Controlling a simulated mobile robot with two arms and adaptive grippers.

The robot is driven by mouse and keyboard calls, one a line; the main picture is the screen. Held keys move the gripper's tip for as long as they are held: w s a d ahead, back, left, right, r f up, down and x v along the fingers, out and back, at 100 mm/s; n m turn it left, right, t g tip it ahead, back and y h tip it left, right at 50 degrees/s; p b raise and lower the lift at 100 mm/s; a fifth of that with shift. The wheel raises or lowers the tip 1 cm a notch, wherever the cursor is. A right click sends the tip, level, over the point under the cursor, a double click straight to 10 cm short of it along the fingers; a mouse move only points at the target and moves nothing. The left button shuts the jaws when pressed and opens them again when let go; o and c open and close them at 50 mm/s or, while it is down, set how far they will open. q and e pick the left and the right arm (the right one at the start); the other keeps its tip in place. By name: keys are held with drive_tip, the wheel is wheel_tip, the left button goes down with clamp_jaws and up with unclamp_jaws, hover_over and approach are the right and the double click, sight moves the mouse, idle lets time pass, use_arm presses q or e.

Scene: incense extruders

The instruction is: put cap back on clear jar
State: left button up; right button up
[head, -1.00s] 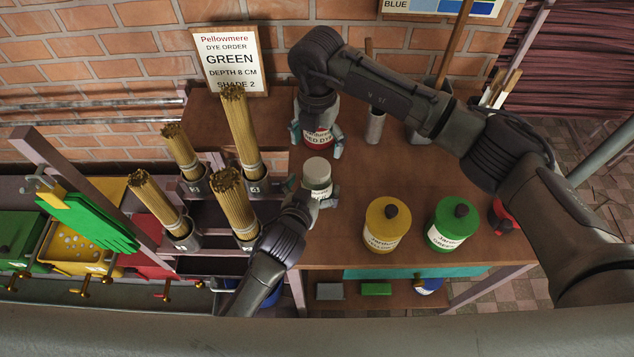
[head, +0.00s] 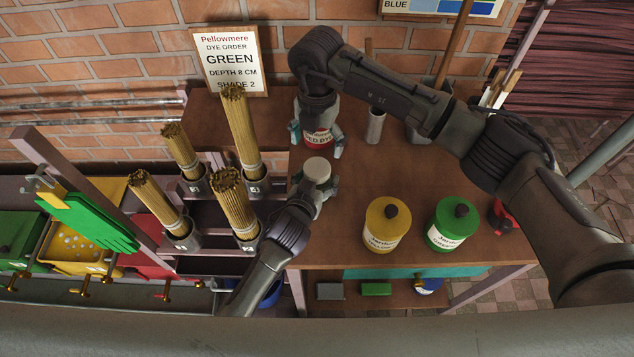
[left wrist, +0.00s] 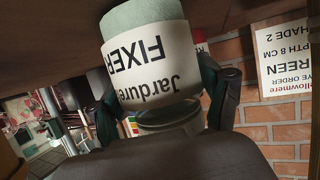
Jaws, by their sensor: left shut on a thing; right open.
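My left gripper (head: 318,195) is shut on a pale jar (head: 317,170), upright at the left part of the table. In the left wrist view, which is upside down, the jar (left wrist: 155,55) has a white label reading FIXER and a pale green band at the picture's top. I cannot tell whether its pale round top is a cap. My right gripper (head: 317,143) is open, its fingers on either side of a red jar (head: 318,138) labelled as red dye, just behind the pale jar. No loose cap can be made out.
A yellow jar (head: 387,224) and a green jar (head: 454,223) with dark knobs stand on the table (head: 355,185). A red object (head: 500,214) is partly hidden by my right arm. Incense bundles (head: 236,200) stand in holders at left. The middle of the table is clear.

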sight(317, 167)
use_arm(q)
clamp_jaws()
use_arm(e)
drive_tip(key=shift+c, duration=1.1)
drive_tip(key=n, duration=0.6)
drive_tip(key=shift+a, duration=0.1)
drive_tip(key=n, duration=0.4)
drive_tip(key=shift+n, duration=0.4)
drive_tip(key=n, duration=0.6)
drive_tip(key=shift+n, duration=0.3)
drive_tip(key=n, duration=0.5)
drive_tip(key=shift+f, duration=4.05)
